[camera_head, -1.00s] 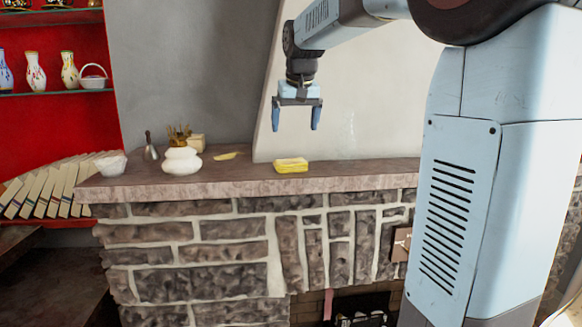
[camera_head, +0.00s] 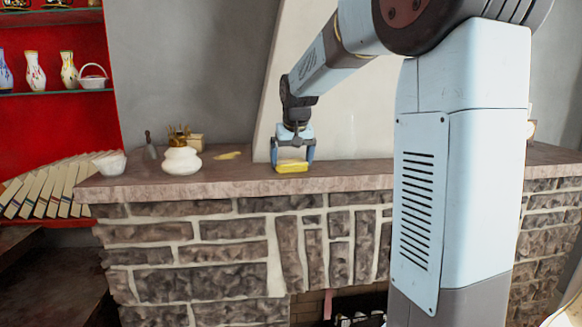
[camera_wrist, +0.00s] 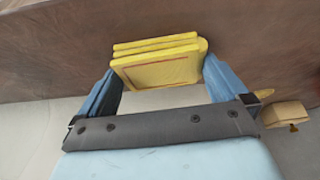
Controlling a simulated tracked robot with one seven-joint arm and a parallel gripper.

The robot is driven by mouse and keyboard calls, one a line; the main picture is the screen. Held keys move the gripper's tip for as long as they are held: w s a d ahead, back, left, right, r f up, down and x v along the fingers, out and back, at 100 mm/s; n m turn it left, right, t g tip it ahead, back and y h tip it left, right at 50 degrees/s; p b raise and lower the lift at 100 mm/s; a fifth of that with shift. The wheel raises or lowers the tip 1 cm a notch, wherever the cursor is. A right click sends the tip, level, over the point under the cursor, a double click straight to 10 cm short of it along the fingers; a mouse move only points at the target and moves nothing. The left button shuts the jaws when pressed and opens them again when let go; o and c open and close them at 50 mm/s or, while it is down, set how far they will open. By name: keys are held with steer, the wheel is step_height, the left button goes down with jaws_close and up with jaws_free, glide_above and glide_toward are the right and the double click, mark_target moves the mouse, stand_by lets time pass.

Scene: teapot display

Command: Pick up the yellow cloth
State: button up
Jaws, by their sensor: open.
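The yellow cloth (camera_head: 292,167) is a folded stack with a few layers, lying on the stone mantel (camera_head: 345,180) near its front edge. My gripper (camera_head: 292,162) is lowered over it, pointing down, with one finger at each side of the cloth. In the wrist view the cloth (camera_wrist: 160,62) lies between the tips of the two blue fingers, and my gripper (camera_wrist: 163,82) is open. Whether the fingers touch the cloth's sides is unclear.
A wall rises behind. The mantel right of the cloth is clear up to my arm.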

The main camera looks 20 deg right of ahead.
mark_target(290, 160)
steer(key=shift+w+f, duration=0.1)
steer(key=shift+f, duration=0.1)
steer(key=shift+c, duration=0.4)
steer(key=c, duration=0.7)
steer(key=shift+r, duration=0.15)
steer(key=shift+r, duration=0.3)
step_height(290, 160, up, 3)
steer(key=shift+f, duration=0.15)
steer(key=shift+s+r, duration=1.6)
steer(key=shift+s, duration=0.75)
steer(key=shift+s+r, duration=1.55)
steer(key=shift+s, duration=0.8)
steer(key=shift+s+r, duration=1.6)
steer(key=shift+s, duration=0.75)
